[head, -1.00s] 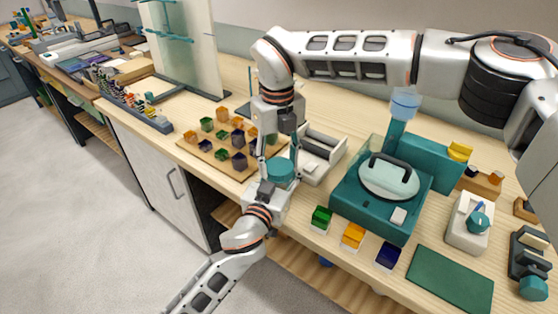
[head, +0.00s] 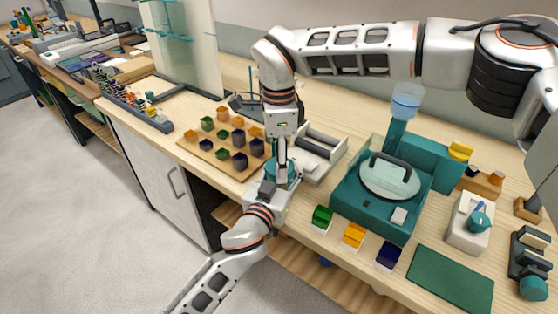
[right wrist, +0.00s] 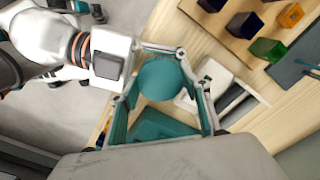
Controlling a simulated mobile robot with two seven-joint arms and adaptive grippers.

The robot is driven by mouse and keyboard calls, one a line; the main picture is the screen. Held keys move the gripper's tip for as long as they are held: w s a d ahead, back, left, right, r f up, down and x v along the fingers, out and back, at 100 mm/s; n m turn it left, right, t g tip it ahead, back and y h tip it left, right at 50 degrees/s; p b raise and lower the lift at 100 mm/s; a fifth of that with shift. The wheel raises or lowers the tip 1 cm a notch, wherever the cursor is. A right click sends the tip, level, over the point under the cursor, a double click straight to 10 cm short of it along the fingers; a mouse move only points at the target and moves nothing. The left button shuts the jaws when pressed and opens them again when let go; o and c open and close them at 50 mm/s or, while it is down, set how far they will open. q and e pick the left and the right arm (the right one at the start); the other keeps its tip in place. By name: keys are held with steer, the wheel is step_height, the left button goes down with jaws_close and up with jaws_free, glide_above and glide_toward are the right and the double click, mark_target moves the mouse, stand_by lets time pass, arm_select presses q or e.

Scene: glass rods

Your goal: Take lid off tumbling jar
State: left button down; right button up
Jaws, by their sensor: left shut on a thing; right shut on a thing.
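The tumbling jar (head: 271,172) is a small teal vessel near the front edge of the bench, left of the teal machine. My left gripper (head: 280,178) comes in from the front and is shut on the jar's side. My right gripper (head: 282,160) points down from above, shut on the lid. In the right wrist view the round teal lid (right wrist: 160,78) lies between the right fingers, and my left gripper (right wrist: 152,62) reaches in from the left. The seam between lid and jar is hidden, so I cannot tell whether they are apart.
A wooden board (head: 190,146) with several coloured cups lies left of the jar. A white tray (head: 322,150) is close behind on the right. The teal machine (head: 360,208) with a handled cover stands to the right, with coloured boxes (head: 353,236) in front.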

arm_select(q)
steer(key=shift+f, duration=0.1)
arm_select(e)
steer(key=shift+a+r, duration=0.1)
steer(key=shift+r, duration=0.2)
steer(key=shift+r, duration=0.8)
arm_select(q)
steer(key=shift+a, duration=0.1)
arm_select(e)
steer(key=shift+r, duration=0.1)
steer(key=shift+r, duration=1.9)
arm_select(q)
steer(key=c, duration=1.1)
jaws_free()
